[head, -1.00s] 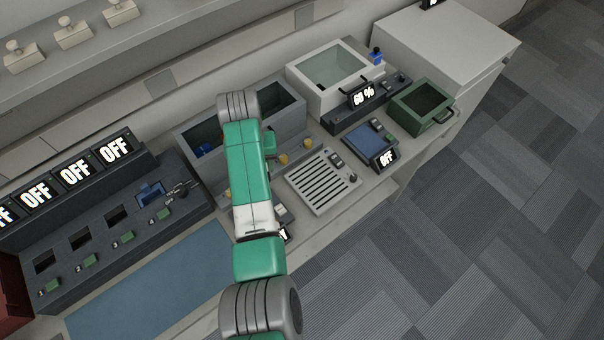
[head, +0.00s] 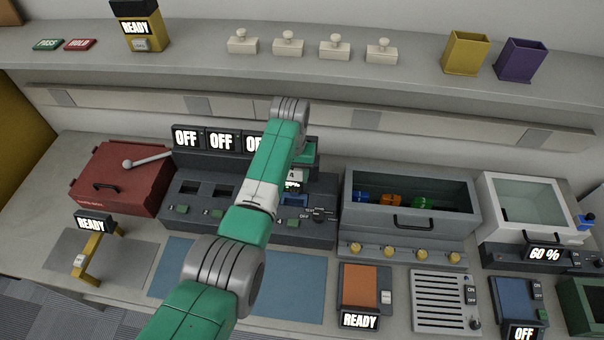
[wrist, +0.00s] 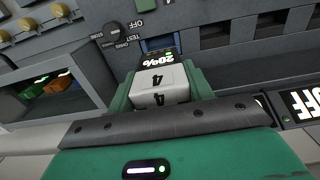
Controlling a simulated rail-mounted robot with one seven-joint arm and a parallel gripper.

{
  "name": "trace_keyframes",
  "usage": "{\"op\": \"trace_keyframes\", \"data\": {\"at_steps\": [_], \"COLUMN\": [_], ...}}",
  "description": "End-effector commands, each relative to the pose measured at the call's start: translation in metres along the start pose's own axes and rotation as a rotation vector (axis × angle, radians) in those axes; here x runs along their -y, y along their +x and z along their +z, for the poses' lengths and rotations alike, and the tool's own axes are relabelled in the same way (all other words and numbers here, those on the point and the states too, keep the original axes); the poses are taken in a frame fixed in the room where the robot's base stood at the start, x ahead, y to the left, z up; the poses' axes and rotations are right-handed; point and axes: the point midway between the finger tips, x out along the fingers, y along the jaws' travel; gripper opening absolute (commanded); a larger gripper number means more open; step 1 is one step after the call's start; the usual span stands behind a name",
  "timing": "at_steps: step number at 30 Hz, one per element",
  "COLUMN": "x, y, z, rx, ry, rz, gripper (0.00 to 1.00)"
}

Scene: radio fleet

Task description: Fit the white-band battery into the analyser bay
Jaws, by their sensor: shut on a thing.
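My gripper (head: 300,158) is above the right end of the dark slotted bank (head: 235,230). It is shut on a battery with a white band (wrist: 158,84) marked 4. The battery's dark end shows 20%; the battery also shows below the gripper in the head view (head: 294,175). A blue-framed bay (head: 293,200) lies just below the battery, beside a selector knob (head: 318,214). In the wrist view the blue bay (wrist: 158,43) shows just beyond the battery's dark end and is partly hidden by it. I cannot tell whether they touch.
A grey open bin (head: 408,200) with blue, orange and green items stands right of the bank. A red box (head: 120,180) stands left. A blue mat (head: 200,275) lies in front. OFF displays (head: 222,139) stand behind the slots, close to my arm.

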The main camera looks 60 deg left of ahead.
Motion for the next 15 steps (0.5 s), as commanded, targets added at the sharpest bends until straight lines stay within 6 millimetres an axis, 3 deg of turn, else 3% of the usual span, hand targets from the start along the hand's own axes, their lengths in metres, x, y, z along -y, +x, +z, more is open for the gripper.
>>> {"op": "trace_keyframes", "data": {"at_steps": [11, 15], "x": [-0.001, 0.000], "y": [-0.003, 0.014], "z": [0.002, 0.002], "rx": [0.001, 0.001], "ry": [0.000, 0.000], "rz": [-0.001, -0.002], "gripper": [0.25, 0.25]}}
